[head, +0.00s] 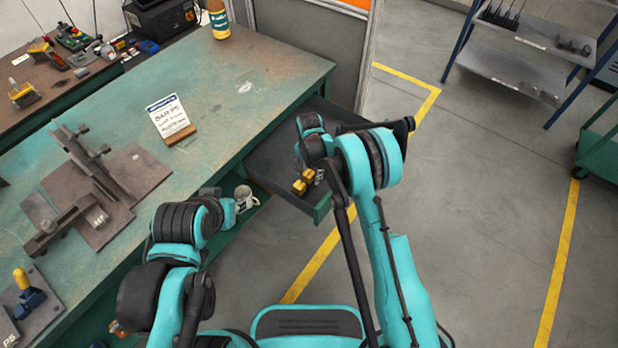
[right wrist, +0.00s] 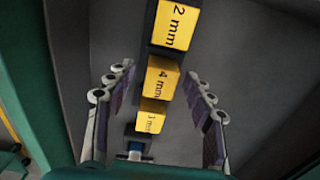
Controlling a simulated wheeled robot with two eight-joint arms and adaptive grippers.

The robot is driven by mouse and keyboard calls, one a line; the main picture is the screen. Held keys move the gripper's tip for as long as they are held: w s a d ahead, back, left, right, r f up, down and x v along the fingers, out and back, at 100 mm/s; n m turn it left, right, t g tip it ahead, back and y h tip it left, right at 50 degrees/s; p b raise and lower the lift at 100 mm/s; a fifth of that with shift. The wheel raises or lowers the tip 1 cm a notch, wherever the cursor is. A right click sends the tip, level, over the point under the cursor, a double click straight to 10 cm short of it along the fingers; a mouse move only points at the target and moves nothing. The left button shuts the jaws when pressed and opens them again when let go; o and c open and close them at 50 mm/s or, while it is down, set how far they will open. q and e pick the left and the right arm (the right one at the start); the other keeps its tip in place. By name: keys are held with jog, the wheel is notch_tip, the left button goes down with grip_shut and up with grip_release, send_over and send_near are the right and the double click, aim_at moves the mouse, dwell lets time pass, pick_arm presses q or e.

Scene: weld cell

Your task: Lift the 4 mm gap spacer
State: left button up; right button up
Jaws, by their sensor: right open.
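The 4 mm gap spacer (right wrist: 162,80) is a yellow block with black lettering in the open drawer (head: 268,172). In the right wrist view it stands in a row between the 2 mm spacer (right wrist: 175,25) and the 3 mm spacer (right wrist: 151,116). My right gripper (right wrist: 160,78) is open, with one finger on each side of the 4 mm spacer and visible gaps to both. In the head view my right gripper (head: 319,176) is over the drawer, beside yellow blocks (head: 300,187) whose labels are unreadable. My left gripper (head: 245,199) is by the bench edge, its fingers unclear.
The drawer walls stand close around the right gripper. The green bench (head: 235,105) carries a sign card (head: 168,116), a steel fixture (head: 90,185) and a bottle (head: 219,20). A small blue-and-white item (right wrist: 136,150) lies below the spacers.

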jog(key=c, duration=1.2)
jog(key=shift+r, duration=0.1)
